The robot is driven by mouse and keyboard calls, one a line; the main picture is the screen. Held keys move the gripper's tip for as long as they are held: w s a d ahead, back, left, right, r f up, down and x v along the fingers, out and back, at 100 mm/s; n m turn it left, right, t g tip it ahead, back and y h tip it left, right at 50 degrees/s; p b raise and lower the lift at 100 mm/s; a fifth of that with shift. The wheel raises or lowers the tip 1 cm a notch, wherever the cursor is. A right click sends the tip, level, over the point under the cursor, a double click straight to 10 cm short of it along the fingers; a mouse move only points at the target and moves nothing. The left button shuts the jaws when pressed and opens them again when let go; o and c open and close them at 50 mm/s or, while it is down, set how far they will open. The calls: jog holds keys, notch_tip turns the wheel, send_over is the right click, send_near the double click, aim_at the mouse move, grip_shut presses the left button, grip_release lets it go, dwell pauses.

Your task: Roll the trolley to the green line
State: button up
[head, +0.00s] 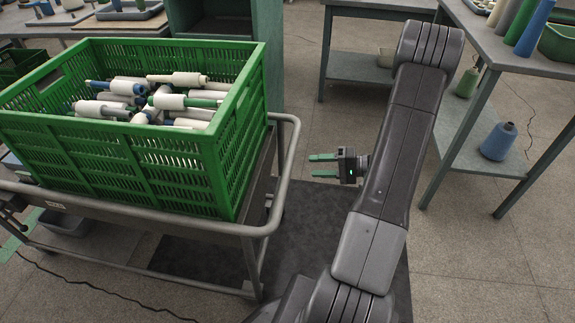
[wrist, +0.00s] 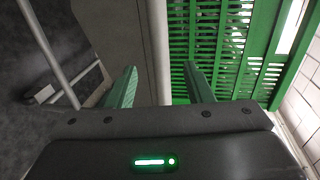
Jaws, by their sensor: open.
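The trolley (head: 240,231) is a grey metal frame at the left of the head view, carrying a green crate (head: 168,160). Its tubular handle rail (head: 288,150) runs along its right end. My gripper (head: 311,165) is open and empty just right of that rail, fingers pointing left at it with a small gap. In the wrist view, a grey bar of the trolley (wrist: 157,50) shows between the open fingers (wrist: 160,75), with the crate (wrist: 235,50) to its right. A green strip on the floor (head: 14,244), probably the green line, shows at the far left, partly hidden by the trolley.
The crate holds several bobbins (head: 150,103). A dark mat (head: 200,258) lies under the trolley's right end. A cable (head: 85,285) crosses the floor in front.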

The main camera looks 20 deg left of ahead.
aim_at(287, 167)
jog(key=x, duration=1)
jog(key=shift+b, duration=0.4)
jog(key=shift+c, duration=0.2)
grip_shut()
